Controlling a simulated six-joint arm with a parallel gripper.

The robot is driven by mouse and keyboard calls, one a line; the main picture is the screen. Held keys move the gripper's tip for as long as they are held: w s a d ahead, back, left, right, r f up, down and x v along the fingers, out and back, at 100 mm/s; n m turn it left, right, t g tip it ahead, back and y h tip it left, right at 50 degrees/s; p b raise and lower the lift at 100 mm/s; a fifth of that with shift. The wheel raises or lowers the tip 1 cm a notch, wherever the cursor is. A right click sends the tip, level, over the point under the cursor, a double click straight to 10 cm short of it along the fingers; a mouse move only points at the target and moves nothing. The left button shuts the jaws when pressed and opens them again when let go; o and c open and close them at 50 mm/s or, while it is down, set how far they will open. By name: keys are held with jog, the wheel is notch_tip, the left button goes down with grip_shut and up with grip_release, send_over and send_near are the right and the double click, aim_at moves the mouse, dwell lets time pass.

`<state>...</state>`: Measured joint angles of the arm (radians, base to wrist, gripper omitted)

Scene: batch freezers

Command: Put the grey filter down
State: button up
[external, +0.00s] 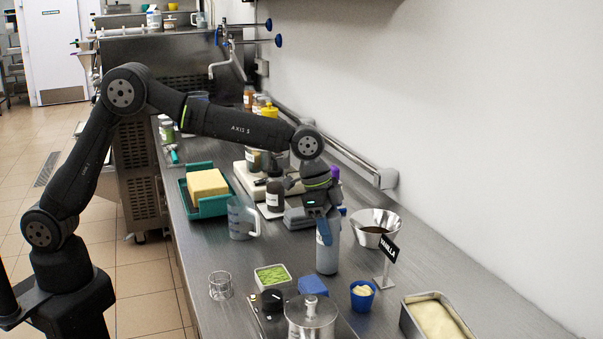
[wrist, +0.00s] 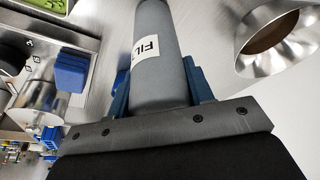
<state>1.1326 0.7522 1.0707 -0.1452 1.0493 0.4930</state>
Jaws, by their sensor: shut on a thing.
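The grey filter (external: 327,252) is an upright cylinder at the middle of the steel counter in the external view. Its lower end is at or just above the counter; I cannot tell whether it touches. My gripper (external: 325,220) points down from above and is shut on its upper part. In the wrist view the filter (wrist: 155,45) lies between the two blue fingers of my gripper (wrist: 160,88), and a white label starting "FIL" faces the camera. The rest of the label is cut off from view.
A steel bowl (external: 374,222) and a vanilla sign (external: 390,249) stand close on the right. A blue cup (external: 362,298) and a blue block (external: 312,285) are in front. A clear jug (external: 240,218) stands left. Bare counter lies between the jug and the filter.

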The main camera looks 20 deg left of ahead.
aim_at(331, 213)
jog(key=o, duration=1.2)
jog(key=shift+f, duration=0.15)
jog(key=shift+c, duration=0.2)
jog(key=v, duration=1.2)
jog(key=shift+r, duration=0.2)
jog(key=shift+f, duration=0.1)
jog(key=x, duration=0.9)
jog(key=shift+d+f, duration=0.15)
jog(key=shift+d, duration=0.3)
jog(key=shift+r, duration=0.65)
